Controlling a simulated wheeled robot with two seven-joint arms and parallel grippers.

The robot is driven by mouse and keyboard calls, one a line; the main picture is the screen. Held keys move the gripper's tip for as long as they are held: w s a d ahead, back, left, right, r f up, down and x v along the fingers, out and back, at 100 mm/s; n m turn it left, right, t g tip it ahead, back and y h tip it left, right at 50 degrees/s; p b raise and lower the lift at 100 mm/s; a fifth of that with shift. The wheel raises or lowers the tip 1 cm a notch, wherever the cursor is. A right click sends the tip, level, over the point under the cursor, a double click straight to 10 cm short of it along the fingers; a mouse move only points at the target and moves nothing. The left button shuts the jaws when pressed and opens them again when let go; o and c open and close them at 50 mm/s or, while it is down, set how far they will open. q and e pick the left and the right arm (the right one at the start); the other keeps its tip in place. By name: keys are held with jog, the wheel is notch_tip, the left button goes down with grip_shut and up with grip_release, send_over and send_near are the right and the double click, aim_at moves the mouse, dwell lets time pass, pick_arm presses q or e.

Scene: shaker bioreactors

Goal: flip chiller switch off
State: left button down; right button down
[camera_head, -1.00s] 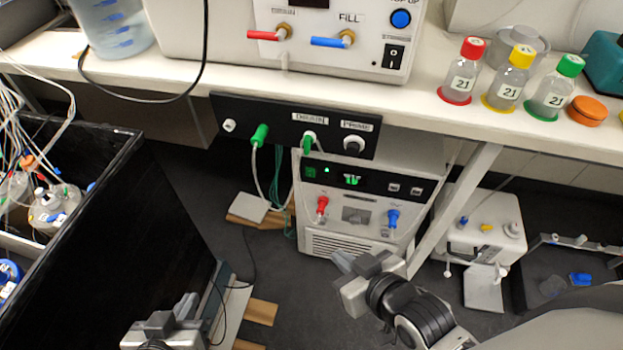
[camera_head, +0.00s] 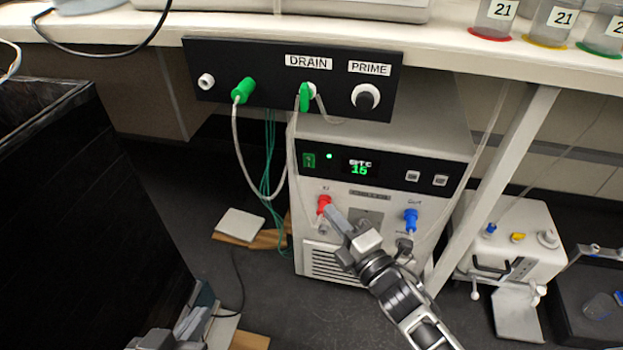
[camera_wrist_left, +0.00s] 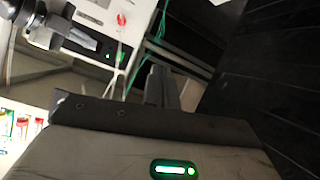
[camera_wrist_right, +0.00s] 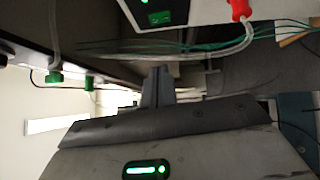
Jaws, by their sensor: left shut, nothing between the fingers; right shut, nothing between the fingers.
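The chiller (camera_head: 440,140) is a white box with a black front panel, standing on the floor under the bench. The switch also shows at the top of the right wrist view (camera_wrist_right: 160,17). My right gripper (camera_head: 331,213) is shut and empty in front of the chiller. Its tips overlap the red connector below the switch in the head view; contact cannot be told. My left gripper (camera_head: 150,340) is shut and empty, low at the left, partly cut off.
A black panel (camera_head: 222,96) labelled DRAIN and PRIME hangs from the bench edge above the chiller, with hoses dropping from it. A blue connector (camera_head: 410,217) is right of the red connector (camera_head: 323,203). A bench leg (camera_head: 500,180) stands at the right; a black box wall (camera_head: 90,200) at the left.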

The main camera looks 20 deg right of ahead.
jog(key=b, duration=0.2)
send_near(298, 153)
jog(key=a, duration=0.3)
jog(key=w, duration=0.1)
jog(key=w+d, duration=0.1)
jog(key=w+d+b, duration=0.1)
jog(key=w, duration=0.1)
jog(key=shift+r, duration=0.15)
pick_arm(q)
jog(key=shift+s+d+r+t+h, duration=0.1)
jog(key=shift+d+r+t+h, duration=0.2)
jog(key=shift+r, duration=0.3)
jog(key=shift+s+d+r+t+h, duration=0.1)
jog(key=shift+r+t+h, duration=0.1)
jog(key=shift+r+t, duration=0.3)
